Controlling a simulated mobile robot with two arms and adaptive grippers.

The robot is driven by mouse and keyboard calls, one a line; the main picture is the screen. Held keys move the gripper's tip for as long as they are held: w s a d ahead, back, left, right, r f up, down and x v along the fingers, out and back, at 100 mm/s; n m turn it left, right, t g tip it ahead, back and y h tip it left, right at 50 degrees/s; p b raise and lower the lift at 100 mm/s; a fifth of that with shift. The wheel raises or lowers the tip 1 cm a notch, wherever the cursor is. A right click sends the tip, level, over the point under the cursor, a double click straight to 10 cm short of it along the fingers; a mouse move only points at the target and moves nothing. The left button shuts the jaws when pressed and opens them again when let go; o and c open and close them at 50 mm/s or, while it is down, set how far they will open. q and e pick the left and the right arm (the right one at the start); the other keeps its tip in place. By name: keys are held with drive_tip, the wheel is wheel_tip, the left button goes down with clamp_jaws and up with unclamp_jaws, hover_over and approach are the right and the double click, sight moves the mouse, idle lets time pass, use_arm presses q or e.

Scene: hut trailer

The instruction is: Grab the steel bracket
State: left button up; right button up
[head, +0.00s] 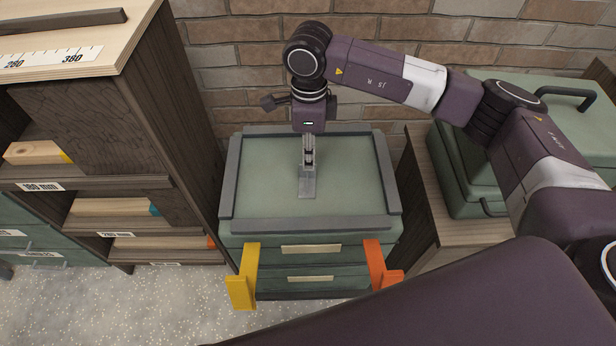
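The steel bracket (307,186) is a small grey metal piece on the green top of the drawer cabinet, near the middle. My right gripper (308,160) points down directly over the bracket's far end, and its fingertips overlap it in the picture. The fingers appear close together, but I cannot tell whether they are closed on the bracket or only beside it. The far end of the bracket is partly hidden by the fingers. My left gripper is not in view.
The drawer cabinet's top has a raised grey rim (300,224). Yellow (242,277) and orange (380,266) brackets stick out at its front. A wooden shelf unit (140,130) stands left, a green case (462,175) right, a brick wall (240,60) behind.

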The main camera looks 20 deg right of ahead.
sight(307, 178)
drive_tip(key=f, duration=0.5)
drive_tip(key=shift+s+a, duration=0.15)
drive_tip(key=shift+a, duration=0.1)
clamp_jaws()
